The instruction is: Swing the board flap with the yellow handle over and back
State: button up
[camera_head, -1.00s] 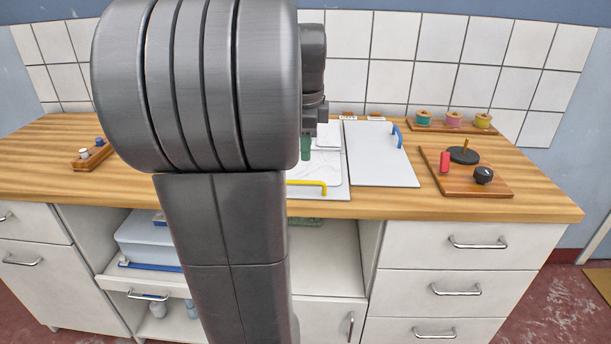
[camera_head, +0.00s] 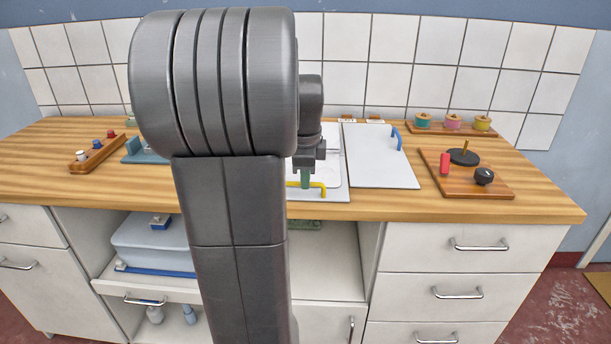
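The white board flap (camera_head: 332,192) lies flat on the wooden counter, partly hidden behind my arm. Its yellow handle (camera_head: 316,187) is at the flap's front edge. My gripper (camera_head: 305,184) points down at the left part of the yellow handle, with a green part showing at its lower end. The handle's left end is hidden by my arm. I cannot tell whether the fingers touch the handle or are shut on it.
A second white flap with a blue handle (camera_head: 381,157) lies to the right. Further right is a wooden board with a black knob (camera_head: 484,176) and a red peg (camera_head: 445,162). Thread spools (camera_head: 453,122) stand behind. A peg rack (camera_head: 97,153) is at the left.

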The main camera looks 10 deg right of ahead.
grip_shut()
jog(key=shift+r, duration=0.15)
